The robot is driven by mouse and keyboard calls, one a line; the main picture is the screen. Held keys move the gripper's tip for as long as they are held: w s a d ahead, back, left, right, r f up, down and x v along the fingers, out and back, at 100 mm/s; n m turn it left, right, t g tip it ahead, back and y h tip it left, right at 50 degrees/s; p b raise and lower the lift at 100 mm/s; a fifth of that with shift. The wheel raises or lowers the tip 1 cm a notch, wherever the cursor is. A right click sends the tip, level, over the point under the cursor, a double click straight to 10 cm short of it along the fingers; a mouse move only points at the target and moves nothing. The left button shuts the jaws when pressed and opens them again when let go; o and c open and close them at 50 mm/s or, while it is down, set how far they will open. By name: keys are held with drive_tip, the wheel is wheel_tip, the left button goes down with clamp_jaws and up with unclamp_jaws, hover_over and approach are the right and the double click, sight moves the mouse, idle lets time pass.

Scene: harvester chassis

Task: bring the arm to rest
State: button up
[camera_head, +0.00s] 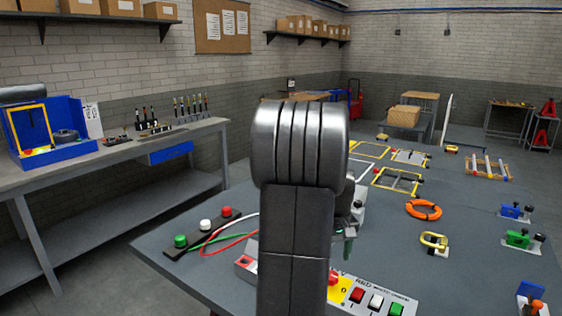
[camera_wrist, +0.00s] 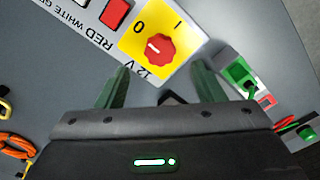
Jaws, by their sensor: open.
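My gripper (camera_wrist: 161,68) is open, with its two dark green fingers spread apart and nothing visible between them. In the wrist view, a red rotary knob (camera_wrist: 160,47) on a yellow plate, marked 0, I and 12 V, shows just beyond the fingertips. Whether the fingers touch the panel is hard to tell. In the head view, my thick dark arm stands upright in the middle and hides most of the gripper. A small part of the gripper (camera_head: 348,236) shows right of the arm, above the table and behind the button panel (camera_head: 401,300).
The grey table (camera_head: 470,270) carries a black strip with three buttons (camera_head: 204,232) at left, an orange ring (camera_head: 424,210), a yellow shackle-like part (camera_head: 434,241), yellow frames (camera_head: 398,181) and blue and green clamps (camera_head: 520,239) at right. A workbench (camera_head: 130,150) stands along the left wall.

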wheel_tip(320, 180, down, 6)
drive_tip(key=shift+f, duration=0.15)
idle(0.5)
wheel_tip(320, 180, up, 14)
wheel_tip(320, 180, down, 14)
drive_tip(key=shift+f, duration=0.1)
drive_tip(key=m, duration=0.4)
drive_tip(key=shift+p, duration=0.3)
drive_tip(key=m, duration=0.5)
drive_tip(key=m+p, duration=0.1)
drive_tip(key=m, duration=0.3)
drive_tip(key=shift+m, duration=0.4)
drive_tip(key=m, duration=0.4)
drive_tip(key=shift+p, duration=0.35)
